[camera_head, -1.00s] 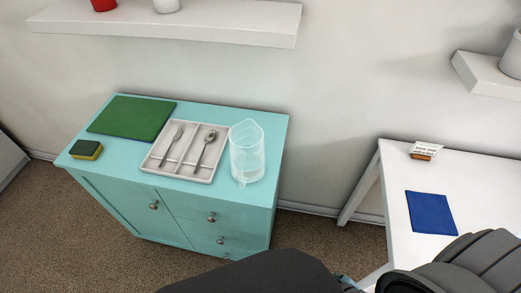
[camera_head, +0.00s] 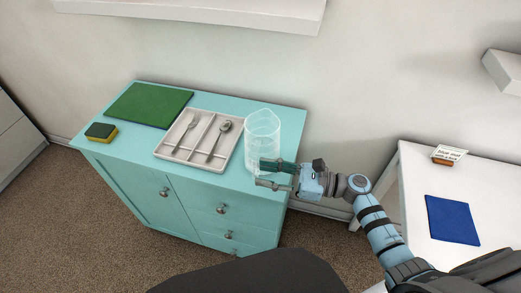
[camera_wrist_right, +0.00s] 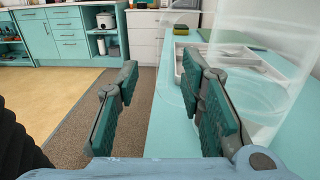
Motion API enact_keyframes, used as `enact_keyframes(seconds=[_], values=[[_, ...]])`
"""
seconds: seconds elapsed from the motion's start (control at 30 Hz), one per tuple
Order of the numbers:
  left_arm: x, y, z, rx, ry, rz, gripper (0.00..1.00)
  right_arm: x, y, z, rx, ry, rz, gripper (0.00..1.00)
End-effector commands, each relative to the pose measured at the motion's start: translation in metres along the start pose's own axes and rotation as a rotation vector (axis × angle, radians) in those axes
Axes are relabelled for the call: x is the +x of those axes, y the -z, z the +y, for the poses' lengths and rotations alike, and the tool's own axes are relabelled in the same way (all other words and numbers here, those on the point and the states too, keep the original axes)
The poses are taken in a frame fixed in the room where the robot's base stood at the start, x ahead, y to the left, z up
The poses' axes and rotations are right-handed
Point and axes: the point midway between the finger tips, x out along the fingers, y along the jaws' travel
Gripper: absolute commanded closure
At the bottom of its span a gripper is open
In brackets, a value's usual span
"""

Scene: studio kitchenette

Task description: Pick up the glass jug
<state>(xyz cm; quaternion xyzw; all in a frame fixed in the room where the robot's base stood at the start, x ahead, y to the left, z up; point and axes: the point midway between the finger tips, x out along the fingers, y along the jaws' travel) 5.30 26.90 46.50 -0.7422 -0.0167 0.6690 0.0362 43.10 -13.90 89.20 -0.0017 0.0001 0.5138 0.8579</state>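The clear glass jug (camera_head: 262,128) stands upright at the right end of the turquoise cabinet top, beside the cutlery tray. My right gripper (camera_head: 262,174) is at the jug's lower front right side in the head view, open with its two fingers apart. One finger overlaps the jug's base in the picture. In the right wrist view, the jug (camera_wrist_right: 270,65) is at the right, outside the right-hand finger and partly behind it. My left gripper is not in view.
The cutlery tray (camera_head: 177,156) with a fork and spoon is left of the jug. A green board (camera_head: 148,104) and a sponge (camera_head: 101,132) lie further left. A white table (camera_head: 412,170) with a blue mat (camera_head: 452,219) is at the right. A shelf (camera_head: 200,8) hangs above.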

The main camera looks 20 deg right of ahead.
Motion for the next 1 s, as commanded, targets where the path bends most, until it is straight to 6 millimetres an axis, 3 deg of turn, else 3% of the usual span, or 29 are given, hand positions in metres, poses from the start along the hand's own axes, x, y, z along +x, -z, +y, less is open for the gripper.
enact_keyframes(seconds=[0.1, 0.23, 0.4, 0.63, 1.0], values=[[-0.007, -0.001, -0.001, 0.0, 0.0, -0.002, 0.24, 0.025, -0.003, -0.003, 0.002, 0.0, -0.005, 0.64], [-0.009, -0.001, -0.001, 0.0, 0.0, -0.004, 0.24, 0.038, -0.001, -0.003, 0.002, 0.0, -0.002, 0.64], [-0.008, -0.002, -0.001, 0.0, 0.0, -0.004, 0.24, 0.038, 0.0, -0.003, 0.002, 0.001, -0.001, 0.64], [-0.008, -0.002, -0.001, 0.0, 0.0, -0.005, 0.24, 0.037, 0.0, -0.003, 0.002, 0.002, -0.001, 1.0], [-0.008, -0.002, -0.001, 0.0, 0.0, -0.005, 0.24, 0.038, -0.002, -0.004, -0.004, 0.002, -0.006, 1.0]])
